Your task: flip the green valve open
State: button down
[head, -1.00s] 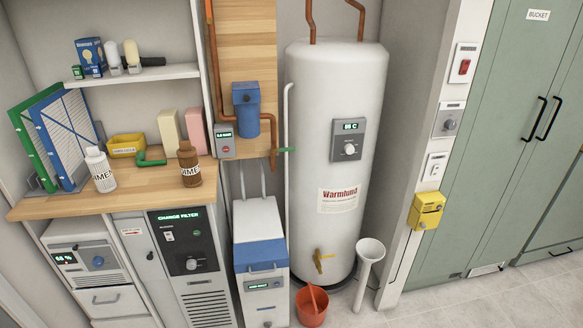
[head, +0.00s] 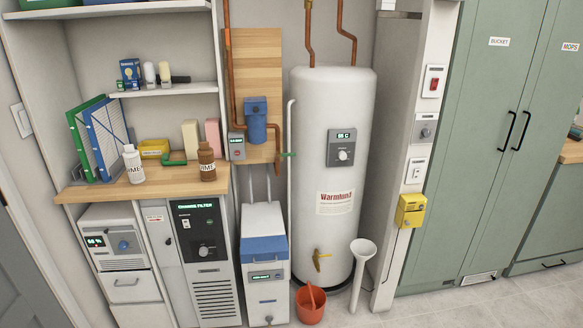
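The copper pipe (head: 274,128) runs down past a blue filter housing (head: 256,122) on a wooden panel (head: 257,65). My gripper is not in view.
A wooden counter (head: 120,190) with bottles and filters stands left. Below the valve are a white and blue unit (head: 264,250) and a red bucket (head: 310,306) on the floor. A white funnel stand (head: 361,262) is right of the bucket. Pale floor shows at the lower right.

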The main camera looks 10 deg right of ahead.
aim_at(287, 155)
jog(key=z, duration=1)
jog(key=k, duration=0.15)
jog(key=u, duration=2)
jog(key=i, duration=1)
jog(key=u, duration=0.05)
